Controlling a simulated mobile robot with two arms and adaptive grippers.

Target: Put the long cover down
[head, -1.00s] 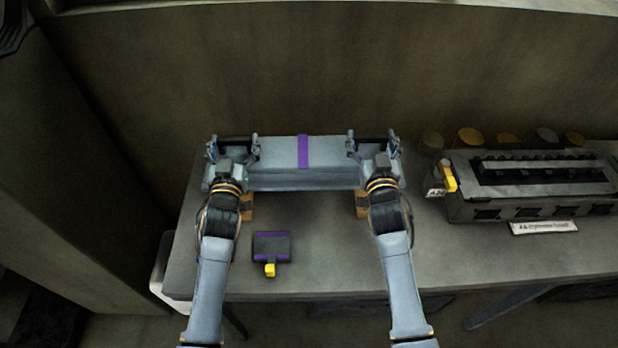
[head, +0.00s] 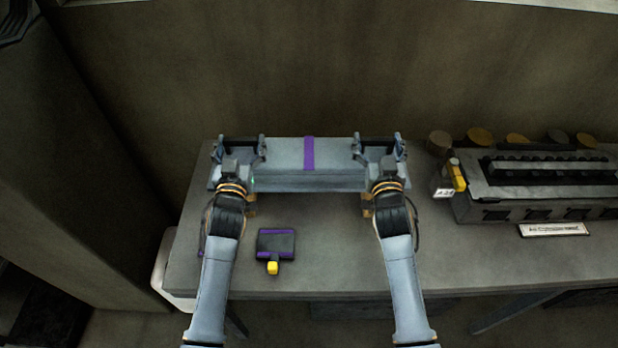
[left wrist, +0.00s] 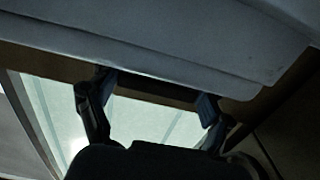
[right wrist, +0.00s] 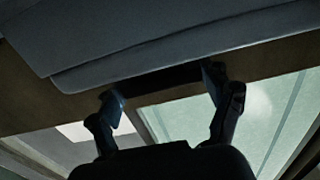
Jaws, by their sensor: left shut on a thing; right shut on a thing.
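The long cover (head: 280,180) is a long grey-blue box shape with a purple band (head: 309,153) across its middle. It lies level along the back of the bench in the head view; I cannot tell whether its underside touches the bench. My left gripper (head: 241,148) is shut on the dark handle at its left end. My right gripper (head: 377,148) is shut on the dark handle at its right end. The left wrist view shows the cover's edge (left wrist: 150,50) above the fingers. The right wrist view shows it too (right wrist: 160,45).
A dark block with purple edges and a yellow tab (head: 276,243) lies on the bench (head: 330,265) between my forearms. An engine block (head: 540,185) with a yellow part and a label stands to the right, several round caps behind it. A wall rises behind the bench.

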